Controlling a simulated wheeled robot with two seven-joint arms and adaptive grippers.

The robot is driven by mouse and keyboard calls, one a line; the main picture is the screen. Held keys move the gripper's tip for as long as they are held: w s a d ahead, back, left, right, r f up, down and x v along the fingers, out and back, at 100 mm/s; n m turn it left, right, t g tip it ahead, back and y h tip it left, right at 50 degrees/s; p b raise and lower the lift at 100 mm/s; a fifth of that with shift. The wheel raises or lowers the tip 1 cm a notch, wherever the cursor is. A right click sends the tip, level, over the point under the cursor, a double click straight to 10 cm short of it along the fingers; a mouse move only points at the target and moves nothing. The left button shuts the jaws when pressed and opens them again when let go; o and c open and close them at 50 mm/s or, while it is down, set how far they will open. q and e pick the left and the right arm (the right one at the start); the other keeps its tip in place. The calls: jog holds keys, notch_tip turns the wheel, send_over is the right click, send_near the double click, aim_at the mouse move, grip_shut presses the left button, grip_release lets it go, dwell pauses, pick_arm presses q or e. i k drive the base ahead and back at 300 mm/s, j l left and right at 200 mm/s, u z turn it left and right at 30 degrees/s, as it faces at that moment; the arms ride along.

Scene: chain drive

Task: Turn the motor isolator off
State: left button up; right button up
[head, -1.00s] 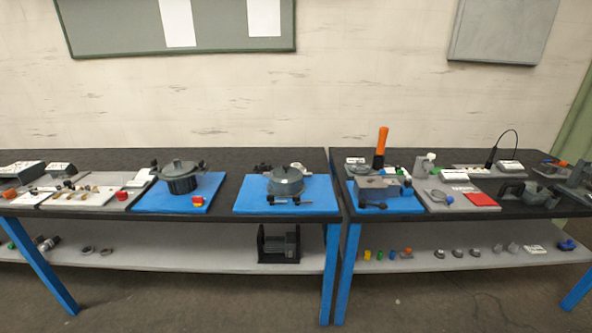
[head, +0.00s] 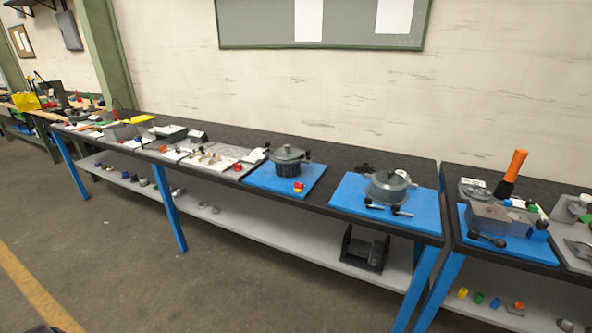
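No part that I can name for sure as the motor isolator shows. A small red and yellow switch-like piece (head: 298,187) sits on the front of a blue board (head: 262,180), beside a dark round lidded pot-like device (head: 287,160). A red piece (head: 238,167) sits on the grey panel to its left. Which way any switch points is too small to tell. Neither of my grippers is in view.
A long dark bench (head: 340,157) on blue legs runs along the wall, with a lower shelf (head: 270,236) holding a dark machine (head: 364,248). A second bench stands at right. More benches stand far left. The floor (head: 110,265) in front is clear.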

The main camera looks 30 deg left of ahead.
aim_at(298, 186)
jog(key=i+j+z, duration=0.15)
jog(key=i+j, duration=0.2)
jog(key=i+j+z, duration=0.15)
jog(key=i+j, duration=0.15)
jog(key=j, duration=0.2)
jog(key=i+j+z, duration=0.15)
jog(key=i+j, duration=0.15)
jog(key=j, duration=0.2)
